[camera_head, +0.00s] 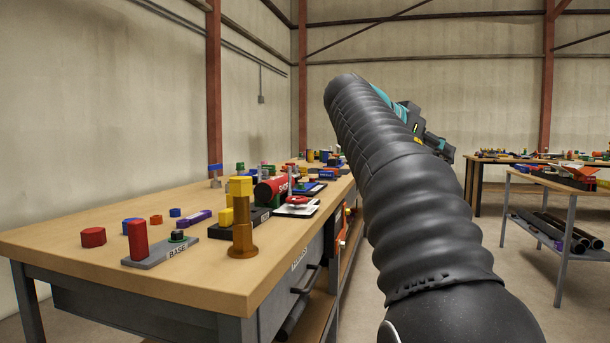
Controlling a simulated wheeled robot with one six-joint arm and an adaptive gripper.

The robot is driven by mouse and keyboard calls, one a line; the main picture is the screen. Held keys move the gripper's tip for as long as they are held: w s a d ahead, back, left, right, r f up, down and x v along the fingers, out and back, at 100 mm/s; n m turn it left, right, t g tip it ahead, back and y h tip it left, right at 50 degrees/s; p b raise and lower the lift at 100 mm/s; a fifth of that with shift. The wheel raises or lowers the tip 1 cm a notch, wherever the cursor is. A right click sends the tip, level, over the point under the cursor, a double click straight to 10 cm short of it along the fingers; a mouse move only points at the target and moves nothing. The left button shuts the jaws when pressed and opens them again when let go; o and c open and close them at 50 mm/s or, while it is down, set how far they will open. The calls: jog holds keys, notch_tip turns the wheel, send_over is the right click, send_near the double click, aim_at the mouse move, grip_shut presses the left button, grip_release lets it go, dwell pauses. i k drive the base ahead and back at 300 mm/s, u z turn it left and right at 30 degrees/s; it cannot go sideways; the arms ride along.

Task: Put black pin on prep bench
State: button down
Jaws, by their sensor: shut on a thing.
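My gripper (437,144) shows only in part, as a small dark end beyond the teal section of my arm. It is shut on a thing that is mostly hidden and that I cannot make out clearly. It is held in the air, clear of the benches. I cannot pick out a black pin for sure. A large wood-topped bench (70,246) stands at the left. Its front label is too small to read, so I cannot tell whether it is the prep bench. A smaller table (545,180) and a far bench (482,160) stand at the right.
The left bench holds a red cylinder on a grey base (168,252), a bronze stepped pin (242,233), a yellow block (240,188), a red hexagonal piece (93,237) and several others. Its near-left top is clear. Dark pipes (560,231) lie under the right table.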

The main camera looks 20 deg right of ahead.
aim_at(273, 235)
jog(key=k, duration=0.4)
jog(key=u, duration=4.1)
jog(key=k, duration=2.35)
jog(key=z, duration=1.2)
